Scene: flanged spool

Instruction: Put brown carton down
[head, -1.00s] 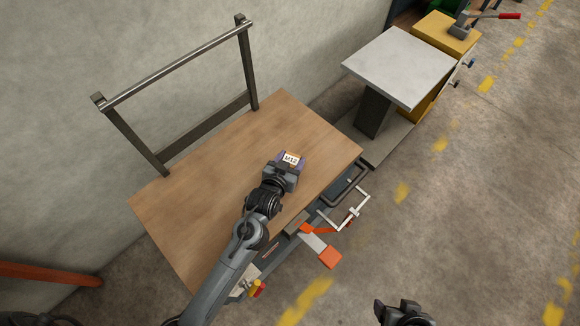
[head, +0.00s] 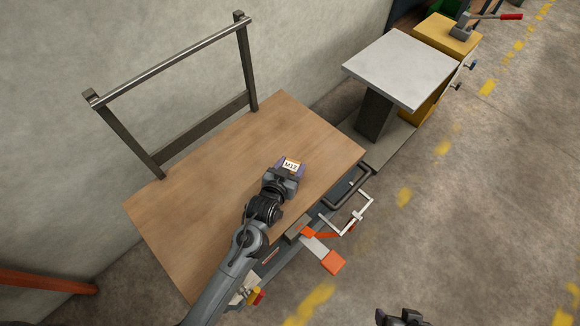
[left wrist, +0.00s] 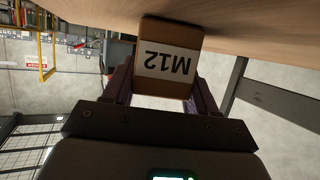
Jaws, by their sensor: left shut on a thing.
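The brown carton (left wrist: 170,37) has a white label reading M12. In the left wrist view it sits between the fingers of my left gripper (left wrist: 163,85), which is shut on it. In the head view the carton (head: 291,164) shows at the tip of my left gripper (head: 287,172), over the right part of the wooden table top (head: 195,195). The carton is at or very close to the wood; I cannot tell whether it touches. Part of my right gripper (head: 402,317) shows at the bottom edge of the head view, away from the table; its fingers are not clear.
A metal frame with a top rail (head: 170,60) stands along the table's wall side. A grey square platform (head: 402,68) is beyond the table. An orange pedal (head: 332,262) and a white handle (head: 357,216) stick out at the front. The table top around the carton is clear.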

